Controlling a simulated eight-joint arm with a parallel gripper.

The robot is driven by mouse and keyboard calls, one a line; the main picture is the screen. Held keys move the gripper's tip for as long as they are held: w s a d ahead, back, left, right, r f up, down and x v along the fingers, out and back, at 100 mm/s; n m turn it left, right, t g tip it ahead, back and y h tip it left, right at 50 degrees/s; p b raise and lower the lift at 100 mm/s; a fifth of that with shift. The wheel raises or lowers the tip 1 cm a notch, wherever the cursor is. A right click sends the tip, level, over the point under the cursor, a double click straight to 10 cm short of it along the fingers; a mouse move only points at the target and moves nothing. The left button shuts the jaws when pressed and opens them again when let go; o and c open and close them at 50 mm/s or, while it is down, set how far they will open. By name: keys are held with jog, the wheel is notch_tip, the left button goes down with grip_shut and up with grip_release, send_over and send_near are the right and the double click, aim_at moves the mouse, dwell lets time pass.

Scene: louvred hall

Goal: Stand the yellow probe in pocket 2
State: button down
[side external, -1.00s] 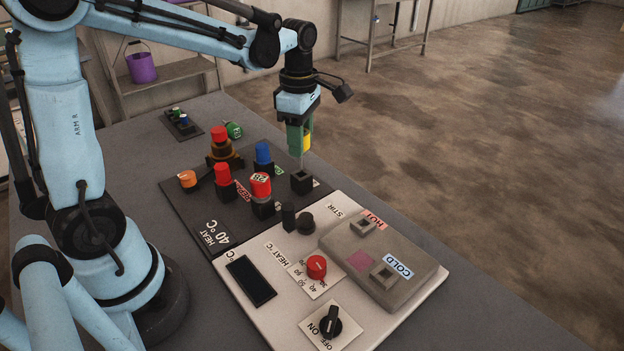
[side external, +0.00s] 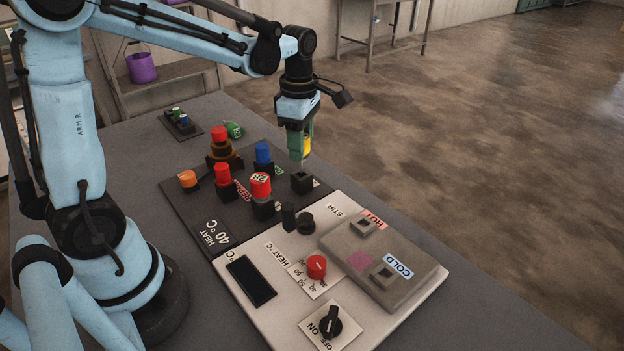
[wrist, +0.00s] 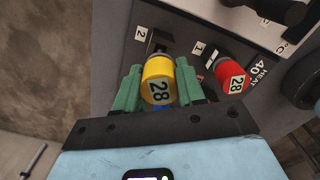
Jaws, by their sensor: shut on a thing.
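The yellow probe has a yellow cap (side external: 306,146) marked 28 and a thin metal rod below. It also shows in the wrist view (wrist: 158,82). My gripper (side external: 299,154) is shut on the cap, with a green finger on each side in the wrist view (wrist: 160,90). The probe hangs about upright over the black block of pocket 2 (side external: 301,183). The label 2 (wrist: 140,33) shows beside that block in the wrist view. The rod's lower end is at the block's top; I cannot tell whether it is inside the opening.
A red-capped item marked 28 (side external: 260,186) stands in the neighbouring pocket 1. Blue (side external: 262,153), red (side external: 222,173) and orange (side external: 187,179) capped items stand nearby on the dark plate. A white control panel (side external: 232,262) with knobs lies in front.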

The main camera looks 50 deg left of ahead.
jog(key=shift+f, duration=0.15)
jog(key=shift+f, duration=1.8)
jog(key=c, duration=0.6)
grip_release()
jog(key=shift+r, duration=2.55)
